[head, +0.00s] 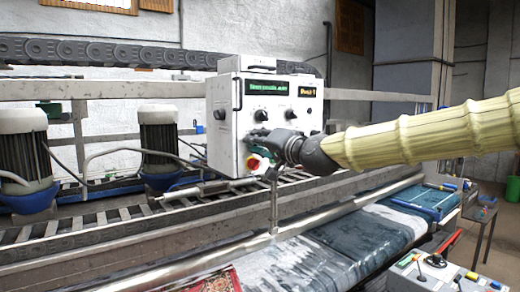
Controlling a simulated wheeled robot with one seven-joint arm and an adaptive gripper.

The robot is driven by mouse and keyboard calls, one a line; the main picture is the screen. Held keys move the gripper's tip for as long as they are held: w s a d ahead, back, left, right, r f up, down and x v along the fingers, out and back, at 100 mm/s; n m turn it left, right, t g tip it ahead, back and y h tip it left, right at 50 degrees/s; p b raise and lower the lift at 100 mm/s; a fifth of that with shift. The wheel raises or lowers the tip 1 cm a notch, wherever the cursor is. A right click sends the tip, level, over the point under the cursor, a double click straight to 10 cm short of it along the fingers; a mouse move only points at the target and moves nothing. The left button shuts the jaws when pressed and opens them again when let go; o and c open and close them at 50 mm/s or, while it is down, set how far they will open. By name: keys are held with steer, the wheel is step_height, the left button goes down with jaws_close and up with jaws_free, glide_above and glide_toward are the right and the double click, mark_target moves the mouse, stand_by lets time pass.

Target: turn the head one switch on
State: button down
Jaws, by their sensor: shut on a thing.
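A white control box (225,120) stands on a post above the conveyor, in the middle of the head view. Its front panel has a green text display (265,87), a smaller amber display (307,91), two dark knobs, and a red-and-yellow button (254,162). One knob (261,115) is at the left and the other (291,114) is at the right. My gripper (256,138) reaches in from the right and is shut at the lower part of the panel, just above the red button. The switch between its fingers is hidden, and its label and position cannot be made out.
A conveyor with a wet blue-grey rug (345,240) runs below my arm. Two motors with white caps, one (22,121) farther left than the other (158,114), stand at the left. A second control panel (435,275) with a lever is at the lower right.

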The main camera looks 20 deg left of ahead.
steer(key=m+b, duration=0.2)
steer(key=m, duration=0.3)
steer(key=shift+f, duration=0.15)
steer(key=shift+m, duration=0.3)
stand_by(0.3)
steer(key=c, duration=1.2)
jaws_free()
steer(key=shift+a, duration=0.2)
steer(key=shift+d, duration=0.2)
steer(key=v, duration=1.2)
steer(key=shift+a, duration=0.1)
